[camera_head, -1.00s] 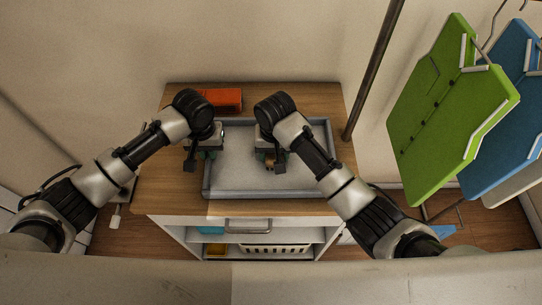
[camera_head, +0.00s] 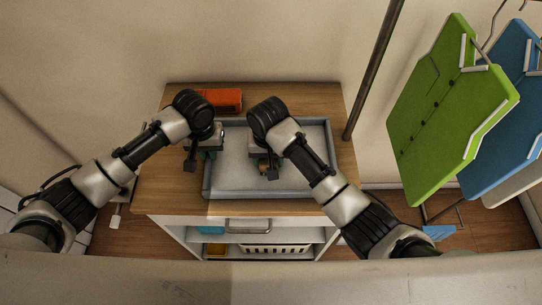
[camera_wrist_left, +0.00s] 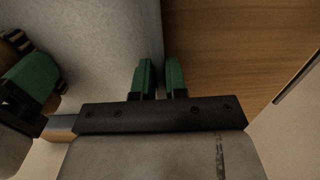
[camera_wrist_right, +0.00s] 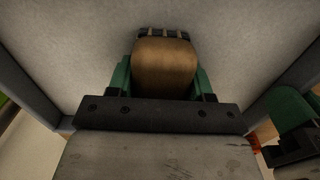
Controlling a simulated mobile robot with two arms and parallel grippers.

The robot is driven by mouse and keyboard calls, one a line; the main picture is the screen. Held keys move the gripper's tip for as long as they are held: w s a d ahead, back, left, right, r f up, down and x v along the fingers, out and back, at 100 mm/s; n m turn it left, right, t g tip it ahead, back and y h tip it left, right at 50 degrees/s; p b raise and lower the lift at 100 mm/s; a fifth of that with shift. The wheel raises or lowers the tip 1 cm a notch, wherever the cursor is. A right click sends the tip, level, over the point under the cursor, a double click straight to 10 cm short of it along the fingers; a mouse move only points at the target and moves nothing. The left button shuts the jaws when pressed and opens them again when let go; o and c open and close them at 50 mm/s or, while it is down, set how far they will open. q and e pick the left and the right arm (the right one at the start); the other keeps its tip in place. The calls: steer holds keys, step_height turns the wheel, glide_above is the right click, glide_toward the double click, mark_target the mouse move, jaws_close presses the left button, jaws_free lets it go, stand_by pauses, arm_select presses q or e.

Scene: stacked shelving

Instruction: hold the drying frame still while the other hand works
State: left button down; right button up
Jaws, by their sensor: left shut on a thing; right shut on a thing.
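The drying frame (camera_head: 329,150) is a shallow grey tray-like frame with raised rims and a pale inner surface, lying flat on the wooden top. My left gripper (camera_head: 190,162) is at its left rim. In the left wrist view its green fingers (camera_wrist_left: 159,82) are shut on that rim (camera_wrist_left: 157,30), with wood beyond. My right gripper (camera_head: 267,171) is over the inside of the frame, shut on a brown, rounded block (camera_wrist_right: 165,65) with a dark segmented end. Whether the block touches the surface I cannot tell; the gripper hides much of it in the head view.
An orange-red box (camera_head: 222,99) lies on the wooden top (camera_head: 300,95) behind the frame. A dark pole (camera_head: 374,70) rises at the right. Green (camera_head: 440,125) and blue (camera_head: 500,125) boards hang farther right. A white basket (camera_head: 275,249) sits on the shelf below.

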steer(key=shift+s+a, duration=0.1)
steer(key=shift+s, duration=0.2)
steer(key=shift+w+f, duration=0.1)
steer(key=shift+w, duration=1.45)
steer(key=shift+s, duration=0.95)
steer(key=shift+s+r, duration=0.2)
steer(key=shift+s, duration=0.35)
steer(key=shift+w+f, duration=0.1)
steer(key=shift+w, duration=1.4)
steer(key=shift+s, duration=1.6)
steer(key=shift+w, duration=1.6)
steer(key=shift+s+f, duration=0.15)
steer(key=shift+s, duration=0.4)
steer(key=shift+s+f, duration=0.15)
steer(key=shift+s, duration=1.05)
steer(key=shift+w+r, duration=0.2)
steer(key=shift+w, duration=0.75)
steer(key=shift+w+r, duration=0.2)
steer(key=shift+w, duration=0.7)
steer(key=shift+s+f, duration=0.15)
steer(key=shift+s, duration=0.7)
steer(key=shift+s+f, duration=0.15)
steer(key=shift+s, duration=0.65)
steer(key=shift+w+r, duration=0.15)
steer(key=shift+w, duration=1.45)
steer(key=shift+s+a, duration=0.3)
steer(key=shift+s, duration=0.2)
steer(key=shift+s+a, duration=0.25)
steer(key=shift+s, duration=0.2)
